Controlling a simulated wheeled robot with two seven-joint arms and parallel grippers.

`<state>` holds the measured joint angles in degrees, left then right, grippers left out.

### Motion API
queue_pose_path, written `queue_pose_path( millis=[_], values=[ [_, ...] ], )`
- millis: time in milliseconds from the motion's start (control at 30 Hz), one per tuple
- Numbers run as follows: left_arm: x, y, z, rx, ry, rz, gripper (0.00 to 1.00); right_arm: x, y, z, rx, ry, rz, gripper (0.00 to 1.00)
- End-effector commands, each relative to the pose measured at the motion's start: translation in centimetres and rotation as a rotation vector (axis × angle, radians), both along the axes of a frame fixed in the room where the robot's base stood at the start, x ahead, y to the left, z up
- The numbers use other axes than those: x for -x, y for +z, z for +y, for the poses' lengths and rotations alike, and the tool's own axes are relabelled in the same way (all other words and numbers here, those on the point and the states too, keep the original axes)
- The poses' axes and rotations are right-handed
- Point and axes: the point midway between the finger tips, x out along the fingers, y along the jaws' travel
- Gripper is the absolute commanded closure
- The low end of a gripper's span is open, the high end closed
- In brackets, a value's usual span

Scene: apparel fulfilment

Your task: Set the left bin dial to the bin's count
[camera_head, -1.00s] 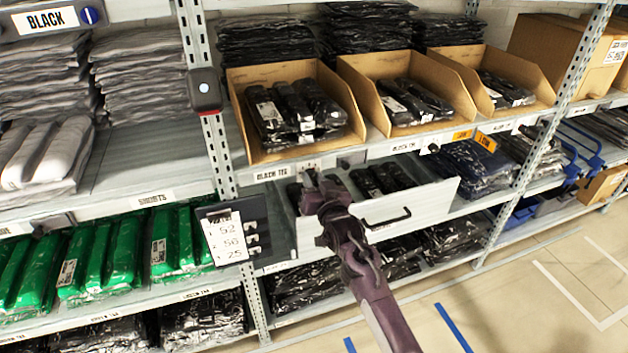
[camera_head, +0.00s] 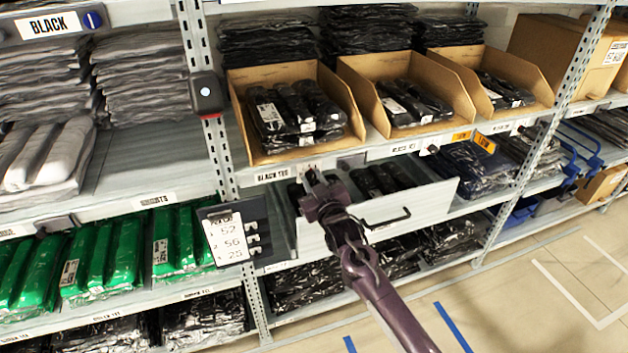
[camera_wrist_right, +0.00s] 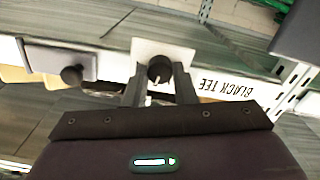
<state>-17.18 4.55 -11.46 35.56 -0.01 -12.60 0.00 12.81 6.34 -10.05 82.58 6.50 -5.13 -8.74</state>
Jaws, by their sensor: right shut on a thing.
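The left bin (camera_head: 252,145) is an open cardboard box on the shelf, holding several black packaged tees (camera_head: 290,108). Its dial (camera_wrist_right: 160,68) is a black round knob with a pale mark on a white plate, seen in the right wrist view beside a "BLACK TEE" label (camera_wrist_right: 228,88). My right gripper (camera_head: 312,178) is at the shelf edge below this bin. In the wrist view, its two fingers (camera_wrist_right: 160,78) are shut on the knob, one on each side. In the head view the gripper partly hides the dial. My left gripper is out of view.
Two more cardboard bins (camera_head: 372,112) stand to the right. A white drawer (camera_head: 380,212) with a black handle stands open below, close under my right arm. A dark board with a number card (camera_head: 225,240) hangs on the left. Another knob (camera_wrist_right: 72,74) shows in the wrist view.

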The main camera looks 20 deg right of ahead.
Motion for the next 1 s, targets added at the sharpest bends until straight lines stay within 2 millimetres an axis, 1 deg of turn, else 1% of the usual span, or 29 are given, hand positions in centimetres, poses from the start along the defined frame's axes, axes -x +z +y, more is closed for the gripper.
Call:
queue_pose_path(
  millis=[100, 333, 867, 900, 1000],
  values=[
    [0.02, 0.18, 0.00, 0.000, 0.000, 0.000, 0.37, -0.01, 0.07, -0.01, 0.070, 0.001, -0.003, 0.99],
    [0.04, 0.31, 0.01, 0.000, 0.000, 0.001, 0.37, 0.00, 0.03, 0.02, 0.155, 0.000, -0.006, 0.99],
    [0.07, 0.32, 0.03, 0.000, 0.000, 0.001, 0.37, 0.00, -0.02, 0.07, 0.183, 0.001, -0.007, 0.99],
    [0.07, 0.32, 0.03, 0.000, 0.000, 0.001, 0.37, 0.00, -0.02, 0.07, 0.183, 0.001, -0.007, 0.75],
    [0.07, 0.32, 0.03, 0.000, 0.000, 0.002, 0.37, 0.00, -0.02, 0.07, 0.183, 0.001, -0.007, 0.61]
  ],
)
